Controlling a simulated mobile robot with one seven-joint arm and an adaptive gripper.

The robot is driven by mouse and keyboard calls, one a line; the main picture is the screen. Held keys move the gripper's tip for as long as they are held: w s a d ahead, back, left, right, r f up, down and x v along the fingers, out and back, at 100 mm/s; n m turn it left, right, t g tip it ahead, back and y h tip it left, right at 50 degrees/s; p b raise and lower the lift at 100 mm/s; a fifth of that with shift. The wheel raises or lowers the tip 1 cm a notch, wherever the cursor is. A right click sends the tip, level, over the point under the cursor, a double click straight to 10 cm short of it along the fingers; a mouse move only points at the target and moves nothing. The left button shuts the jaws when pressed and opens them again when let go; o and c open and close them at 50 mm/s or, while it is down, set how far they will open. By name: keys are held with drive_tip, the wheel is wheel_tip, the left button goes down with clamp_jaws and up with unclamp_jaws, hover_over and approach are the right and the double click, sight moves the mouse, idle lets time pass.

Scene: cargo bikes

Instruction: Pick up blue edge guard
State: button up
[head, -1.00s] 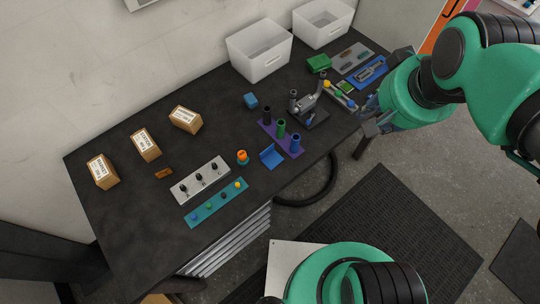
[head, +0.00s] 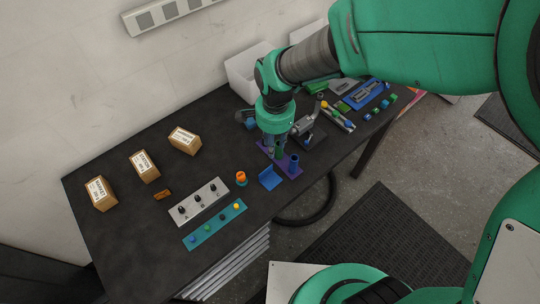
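The blue edge guard (head: 270,178) looks like an L-shaped blue piece. It lies on the dark table near the front edge, just in front of the purple holder (head: 292,172). My gripper (head: 274,150) points down over the left part of the purple holder, behind the edge guard and apart from it in the picture. The fingertips are small and overlap the holder's tubes, so I cannot tell whether they are open or shut. The black tube on the holder is hidden behind my gripper. A blue tube (head: 293,162) stands at the holder's right end.
An orange-topped round part (head: 241,178) stands left of the guard. A grey panel with black knobs (head: 199,203) and a teal strip (head: 215,225) lie farther left. A grey metal fixture (head: 308,130) stands to the right. Three cardboard boxes, one here (head: 185,140), stand at the back left.

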drive_tip(key=shift+m, duration=0.3)
drive_tip(key=a+f, duration=0.1)
drive_tip(key=f, duration=0.1)
drive_tip(key=a+f, duration=0.1)
drive_tip(key=shift+s+a+f, duration=0.2)
drive_tip(key=shift+a+f, duration=0.1)
drive_tip(key=shift+f, duration=0.1)
drive_tip(key=b, duration=0.1)
hover_over(266, 176)
drive_tip(key=shift+w+f, duration=0.1)
drive_tip(key=shift+f, duration=4.15)
drive_tip(key=shift+d+f+b, duration=0.1)
drive_tip(key=shift+f+b, duration=0.8)
drive_tip(key=shift+f, duration=1.7)
clamp_jaws()
